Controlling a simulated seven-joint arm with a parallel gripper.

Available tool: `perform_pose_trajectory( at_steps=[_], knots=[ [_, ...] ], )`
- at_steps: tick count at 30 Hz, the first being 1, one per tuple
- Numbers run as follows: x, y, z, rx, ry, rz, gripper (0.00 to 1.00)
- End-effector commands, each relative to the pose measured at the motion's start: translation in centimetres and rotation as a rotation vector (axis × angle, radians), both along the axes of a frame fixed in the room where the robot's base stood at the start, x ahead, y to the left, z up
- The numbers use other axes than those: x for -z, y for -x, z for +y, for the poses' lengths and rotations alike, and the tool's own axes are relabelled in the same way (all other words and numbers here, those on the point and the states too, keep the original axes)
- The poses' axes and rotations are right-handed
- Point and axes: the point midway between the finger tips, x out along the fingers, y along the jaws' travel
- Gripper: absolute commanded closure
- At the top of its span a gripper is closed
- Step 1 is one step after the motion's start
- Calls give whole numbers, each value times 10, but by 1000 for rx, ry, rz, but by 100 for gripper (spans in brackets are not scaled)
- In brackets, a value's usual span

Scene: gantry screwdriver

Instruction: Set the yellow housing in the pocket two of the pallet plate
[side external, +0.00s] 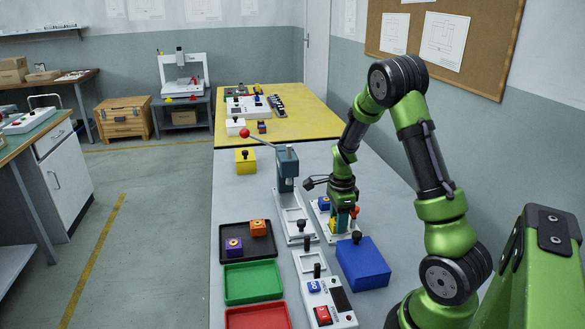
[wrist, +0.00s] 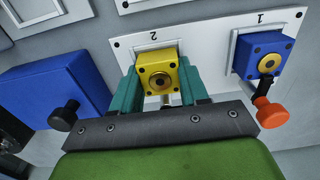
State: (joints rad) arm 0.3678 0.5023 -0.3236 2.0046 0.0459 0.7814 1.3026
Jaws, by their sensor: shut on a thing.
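My gripper (wrist: 160,82) is shut on the yellow housing (wrist: 155,64), with one teal finger on each side of it. The housing has a round bore and small dark corner holes. It is at the pocket marked 2 of the white pallet plate (wrist: 209,48), whose raised frame shows behind it. I cannot tell whether it rests in the pocket or is just above it. In the side external view, my gripper (side external: 342,219) points down over the pallet plate, and the yellow housing (side external: 333,225) shows partly between the fingers.
A blue housing (wrist: 262,52) sits in pocket 1, with an orange-knobbed clamp (wrist: 270,110) close by. A large blue block (side external: 363,264) stands just in front of the plate. A lever press (side external: 287,170) stands to the left. A black tray (side external: 246,254) holds orange and purple housings.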

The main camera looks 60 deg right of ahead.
Motion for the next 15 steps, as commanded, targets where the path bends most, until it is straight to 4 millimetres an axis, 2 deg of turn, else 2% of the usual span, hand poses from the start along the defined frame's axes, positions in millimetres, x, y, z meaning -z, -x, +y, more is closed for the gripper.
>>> perform_pose_trajectory(
  at_steps=[6, 7, 12, 15],
  knots=[
    [0, 0, 0, 0, 0, 0, 90],
    [0, 0, 0, 0, 0, 0, 54],
    [0, 0, 0, 0, 0, 0, 28],
    [0, 0, 0, 0, 0, 0, 26]
  ],
)
